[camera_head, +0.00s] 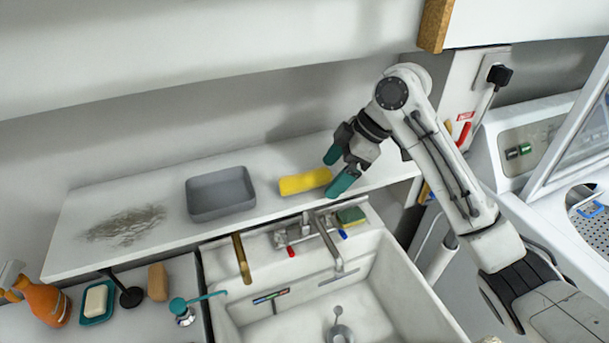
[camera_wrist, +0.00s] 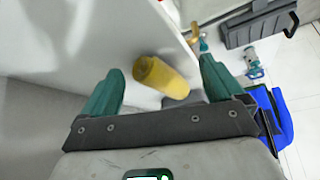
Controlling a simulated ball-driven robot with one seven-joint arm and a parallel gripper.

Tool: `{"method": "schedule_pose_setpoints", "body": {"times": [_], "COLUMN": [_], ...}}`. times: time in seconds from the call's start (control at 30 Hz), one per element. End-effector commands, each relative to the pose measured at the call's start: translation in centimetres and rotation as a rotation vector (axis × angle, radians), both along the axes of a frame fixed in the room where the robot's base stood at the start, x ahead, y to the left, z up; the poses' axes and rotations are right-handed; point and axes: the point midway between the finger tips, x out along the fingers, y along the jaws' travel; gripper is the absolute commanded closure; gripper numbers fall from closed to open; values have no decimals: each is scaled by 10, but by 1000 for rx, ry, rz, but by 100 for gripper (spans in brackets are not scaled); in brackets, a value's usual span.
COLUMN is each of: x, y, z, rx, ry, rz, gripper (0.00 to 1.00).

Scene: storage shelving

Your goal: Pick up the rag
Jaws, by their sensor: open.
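The rag looks like a yellow roll (camera_head: 303,182) lying on the white shelf above the sink. My gripper (camera_head: 337,168) is at the right end of the rag, with its two teal fingers apart. In the wrist view the yellow rag (camera_wrist: 160,77) shows between the open fingers of my gripper (camera_wrist: 161,65), nearer the left finger at its far end. I cannot tell whether a finger touches it. Nothing is held.
A grey tray (camera_head: 220,193) stands on the shelf left of the rag, beside a dark smudge (camera_head: 125,225). Below are the sink (camera_head: 390,290), its faucet (camera_head: 327,240) and a sponge (camera_head: 351,216). An orange bottle (camera_head: 47,303) and a soap dish (camera_head: 98,303) stand at lower left.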

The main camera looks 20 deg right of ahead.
Motion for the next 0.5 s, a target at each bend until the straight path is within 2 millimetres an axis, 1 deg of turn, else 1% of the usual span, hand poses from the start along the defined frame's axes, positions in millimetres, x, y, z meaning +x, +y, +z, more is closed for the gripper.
{"method": "schedule_pose_setpoints", "body": {"times": [0.07, 0.33, 0.37, 0.5], "x": [2, 18, 19, 20], "y": [6, 43, 46, 49], "z": [1, 3, 2, -9], "rx": [0, 0, -1, 0], "ry": [0, -1, 0, 2], "rz": [2, 3, 2, 0], "gripper": [6, 6, 6, 6]}}
